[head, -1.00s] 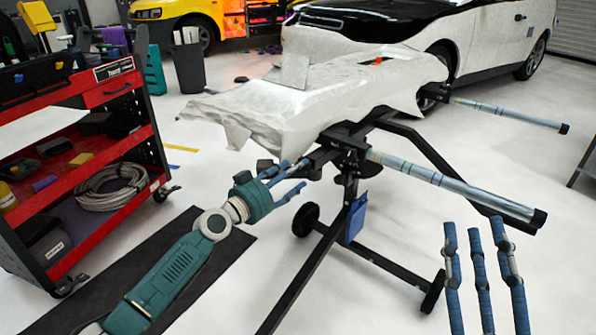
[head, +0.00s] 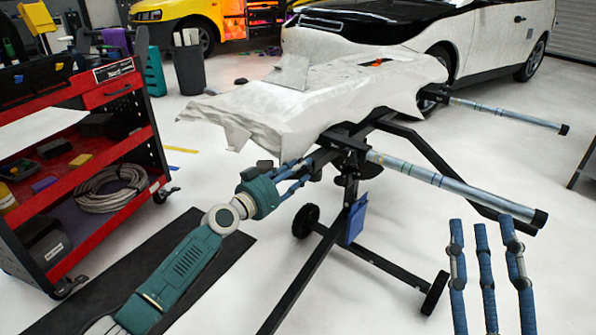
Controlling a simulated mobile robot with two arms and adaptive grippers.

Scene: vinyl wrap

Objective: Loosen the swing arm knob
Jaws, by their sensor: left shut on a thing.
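A black wheeled stand (head: 330,258) holds a white wrapped panel (head: 335,95) on its top. Its black swing arm joint (head: 345,140) sits below the panel's front edge, with a long silver tube (head: 455,185) running out to the right. My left gripper (head: 312,167) is at the left side of this joint, its blue fingers shut on a small dark part there, which looks like the knob; the fingers mostly hide it. My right gripper (head: 485,228) is at the lower right, empty, its blue fingers spread and pointing up, apart from the stand.
A red tool cart (head: 95,185) with a coiled hose stands at the left. A second silver tube (head: 505,113) juts out at the right. A white and black car (head: 460,40) is behind the panel.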

